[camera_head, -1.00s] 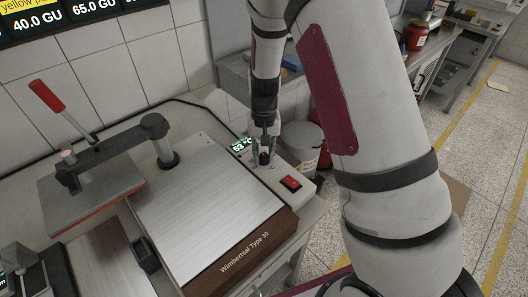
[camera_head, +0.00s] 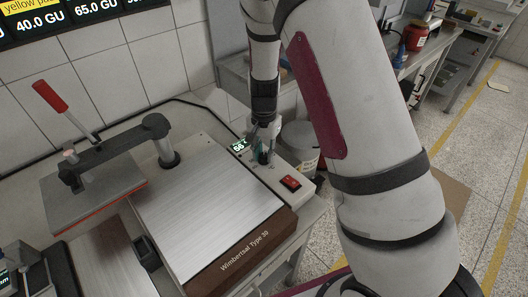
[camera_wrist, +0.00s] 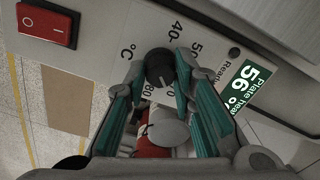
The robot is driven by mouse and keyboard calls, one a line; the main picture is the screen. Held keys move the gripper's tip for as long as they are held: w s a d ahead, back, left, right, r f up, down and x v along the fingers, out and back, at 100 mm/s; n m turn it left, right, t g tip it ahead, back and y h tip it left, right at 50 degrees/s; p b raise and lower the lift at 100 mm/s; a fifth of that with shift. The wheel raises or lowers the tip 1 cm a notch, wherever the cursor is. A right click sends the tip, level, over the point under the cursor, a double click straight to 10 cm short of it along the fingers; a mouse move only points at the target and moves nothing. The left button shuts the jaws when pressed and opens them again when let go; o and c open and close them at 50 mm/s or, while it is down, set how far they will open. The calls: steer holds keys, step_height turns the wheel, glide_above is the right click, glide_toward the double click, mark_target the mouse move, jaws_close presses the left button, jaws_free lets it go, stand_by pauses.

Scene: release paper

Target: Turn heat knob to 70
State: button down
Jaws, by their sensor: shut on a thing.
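The black round heat knob (camera_wrist: 159,67) sits on the white control panel, seen in the wrist view between the two teal-padded fingers of my gripper (camera_wrist: 161,65). The fingers are shut on it from both sides. The green plate-heat display (camera_wrist: 254,88) reads 56. In the head view, my gripper (camera_head: 263,157) points down at the panel, beside the display (camera_head: 238,147), and hides most of the knob.
A red rocker switch (camera_head: 290,182) lies on the panel near the knob and also shows in the wrist view (camera_wrist: 48,22). The silver plate (camera_head: 205,190) of the machine is bare. A press with a red handle (camera_head: 50,95) stands left. A bucket (camera_head: 302,143) stands behind the panel.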

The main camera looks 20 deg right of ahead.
mark_target(264, 155)
steer(key=shift+a, duration=0.1)
steer(key=c, duration=1.3)
jaws_free()
steer(key=shift+c, duration=0.2)
steer(key=shift+r, duration=0.15)
step_height(264, 155, up, 12)
